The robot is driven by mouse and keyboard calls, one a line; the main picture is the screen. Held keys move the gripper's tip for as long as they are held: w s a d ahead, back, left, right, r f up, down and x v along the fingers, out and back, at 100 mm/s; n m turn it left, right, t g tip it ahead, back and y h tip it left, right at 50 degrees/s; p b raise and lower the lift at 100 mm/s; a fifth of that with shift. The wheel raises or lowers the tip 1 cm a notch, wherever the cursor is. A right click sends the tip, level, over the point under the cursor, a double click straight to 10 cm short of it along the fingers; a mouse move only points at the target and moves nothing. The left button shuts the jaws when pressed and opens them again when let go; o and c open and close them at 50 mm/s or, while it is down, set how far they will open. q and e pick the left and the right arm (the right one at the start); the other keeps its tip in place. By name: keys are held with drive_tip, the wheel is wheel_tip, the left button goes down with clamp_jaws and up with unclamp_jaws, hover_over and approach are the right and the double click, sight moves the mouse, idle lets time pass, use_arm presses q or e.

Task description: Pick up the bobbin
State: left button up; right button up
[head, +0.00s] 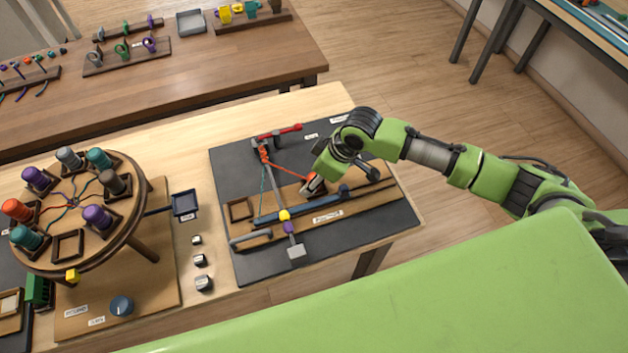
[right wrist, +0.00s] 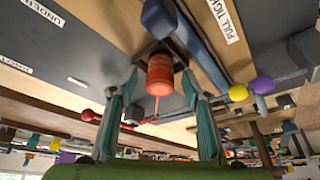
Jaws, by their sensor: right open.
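An orange-red bobbin (right wrist: 160,76) sits in a dark square holder on the wooden strip of the grey board. An orange cord runs from it. In the head view only part of this bobbin (head: 313,185) shows beneath my right gripper (head: 316,180). In the right wrist view my right gripper (right wrist: 160,84) is open, with one finger on each side of the bobbin. I cannot tell whether the fingers touch it. My left gripper is not in view.
A round wooden braiding stand (head: 140,190) with several coloured bobbins and an empty square holder (head: 68,245) stands at the left. A blue lever (head: 300,206) lies close to the bobbin on the grey board (head: 395,212). A red-handled part (head: 285,131) is behind.

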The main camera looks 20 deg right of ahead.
drive_tip(key=c, duration=1.2)
clamp_jaws()
drive_tip(key=shift+r, duration=0.15)
